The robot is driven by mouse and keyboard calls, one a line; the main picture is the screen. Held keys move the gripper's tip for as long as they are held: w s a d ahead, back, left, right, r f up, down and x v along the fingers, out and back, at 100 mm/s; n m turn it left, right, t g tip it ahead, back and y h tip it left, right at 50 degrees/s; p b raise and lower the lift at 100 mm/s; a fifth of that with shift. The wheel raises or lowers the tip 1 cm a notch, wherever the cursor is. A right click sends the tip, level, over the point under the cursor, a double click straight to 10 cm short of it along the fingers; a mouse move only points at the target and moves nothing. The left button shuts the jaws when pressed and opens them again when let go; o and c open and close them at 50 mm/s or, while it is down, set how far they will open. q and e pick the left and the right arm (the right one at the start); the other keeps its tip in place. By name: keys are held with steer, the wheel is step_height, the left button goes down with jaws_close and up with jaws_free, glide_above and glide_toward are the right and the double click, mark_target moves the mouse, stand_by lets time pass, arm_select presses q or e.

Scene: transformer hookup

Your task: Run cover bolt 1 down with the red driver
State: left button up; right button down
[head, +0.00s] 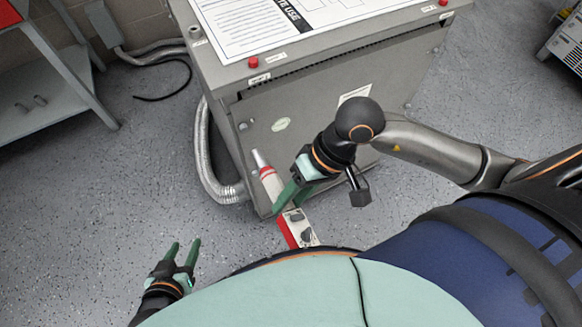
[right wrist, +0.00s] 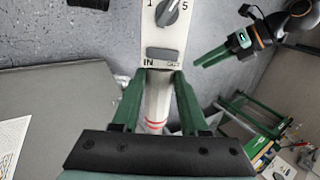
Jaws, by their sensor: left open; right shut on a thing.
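The red driver (head: 297,228) is a red and white tool with a grey tapered nose, held upright but tilted in front of the cabinet's door. My right gripper (head: 290,196) is shut on its body. The driver's nose is below and apart from the left bolt. My left gripper (head: 183,246) is open and empty.
A printed sheet (head: 270,25) lies on the cabinet top. A silver flexible duct (head: 205,160) runs down the cabinet's left side. A grey bench (head: 45,90) stands at the left. Green-framed equipment (right wrist: 265,130) shows in the right wrist view.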

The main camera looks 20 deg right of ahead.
mark_target(273, 173)
steer(key=shift+f+b, duration=0.1)
steer(key=shift+b, duration=0.3)
steer(key=shift+w+a+b, duration=0.1)
steer(key=shift+w+b, duration=0.4)
steer(key=shift+w, duration=2.15)
steer(key=shift+b, duration=0.75)
steer(key=shift+w+b, duration=0.4)
steer(key=shift+w, duration=0.45)
